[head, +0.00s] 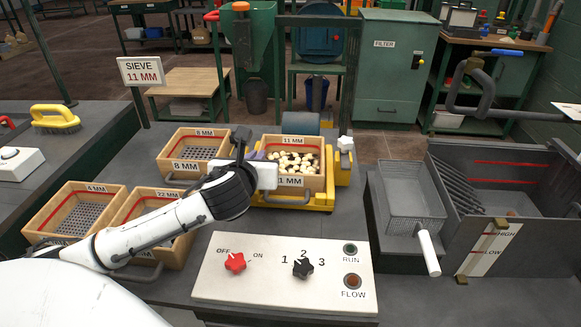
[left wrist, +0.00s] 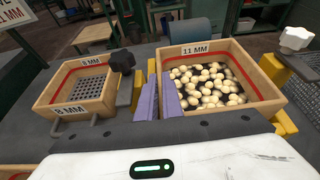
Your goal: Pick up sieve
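The 11 MM sieve (head: 318,185), a wooden box holding pale round pieces, sits in a yellow frame (head: 342,170). It also shows in the left wrist view (left wrist: 262,68). My left gripper (head: 259,154) is at the left wall of this sieve. The 8 MM sieve (head: 195,143), empty with a perforated bottom, lies to the left. My right gripper is not in view.
A sign (head: 141,71) reads SIEVE 11 MM. A control panel (head: 283,272) with red and black knobs lies in front. A wire basket (head: 411,199) with a white handle and a grey tank (head: 500,190) stand at right. A black knob (left wrist: 122,62) is close left of my fingers.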

